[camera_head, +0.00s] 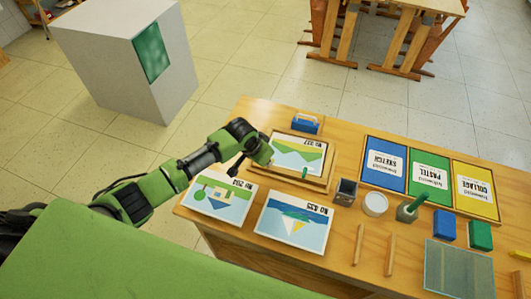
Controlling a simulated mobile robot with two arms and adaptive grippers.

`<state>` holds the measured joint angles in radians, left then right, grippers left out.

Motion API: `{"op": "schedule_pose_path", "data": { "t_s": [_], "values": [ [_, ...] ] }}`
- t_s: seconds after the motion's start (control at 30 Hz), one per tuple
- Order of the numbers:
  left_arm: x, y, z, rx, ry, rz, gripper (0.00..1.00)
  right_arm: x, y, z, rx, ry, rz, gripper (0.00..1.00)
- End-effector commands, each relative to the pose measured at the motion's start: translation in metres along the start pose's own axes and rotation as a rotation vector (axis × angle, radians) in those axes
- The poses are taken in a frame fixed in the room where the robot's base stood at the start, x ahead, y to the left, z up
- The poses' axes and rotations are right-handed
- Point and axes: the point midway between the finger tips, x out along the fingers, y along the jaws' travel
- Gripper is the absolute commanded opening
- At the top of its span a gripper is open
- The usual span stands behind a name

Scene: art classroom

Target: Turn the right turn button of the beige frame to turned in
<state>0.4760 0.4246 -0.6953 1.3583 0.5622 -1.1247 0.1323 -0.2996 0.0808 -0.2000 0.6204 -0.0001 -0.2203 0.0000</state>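The beige frame (317,183) lies on the wooden table and holds a landscape picture (298,152) marked NO 327. A small green piece (304,173) stands at its near edge; it may be a turn button, but I cannot tell which way it is turned. My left gripper (254,164) is at the frame's left side and hides part of that edge. Its fingers are small and dark, so I cannot tell whether they are open or touch anything. Any button there is hidden. My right gripper is not in view.
Two picture cards (219,196) (294,222) lie nearer. A blue-handled block (306,123) sits behind the frame. Wooden strips (390,255) lie in front.

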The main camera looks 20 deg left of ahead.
Motion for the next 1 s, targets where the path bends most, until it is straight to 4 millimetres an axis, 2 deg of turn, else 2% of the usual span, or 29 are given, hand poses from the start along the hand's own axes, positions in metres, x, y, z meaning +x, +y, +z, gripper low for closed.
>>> {"op": "schedule_pose_path", "data": {
  "t_s": [0.03, 0.1, 0.4, 0.63, 1.0],
  "values": [
    [-0.005, 0.003, -0.002, -0.039, -0.002, -0.012, 0.00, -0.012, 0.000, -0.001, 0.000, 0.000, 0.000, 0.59],
    [-0.004, 0.003, -0.002, -0.093, -0.002, -0.034, 0.00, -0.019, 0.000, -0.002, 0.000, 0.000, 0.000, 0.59],
    [-0.002, 0.004, -0.001, -0.276, -0.001, -0.112, 0.00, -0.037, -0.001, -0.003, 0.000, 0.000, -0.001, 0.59],
    [0.000, 0.003, -0.001, -0.350, -0.001, -0.143, 0.00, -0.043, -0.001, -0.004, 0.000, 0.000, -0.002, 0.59],
    [0.001, 0.003, 0.000, -0.375, -0.001, -0.154, 0.00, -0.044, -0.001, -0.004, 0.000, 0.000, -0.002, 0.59]
  ]
}}
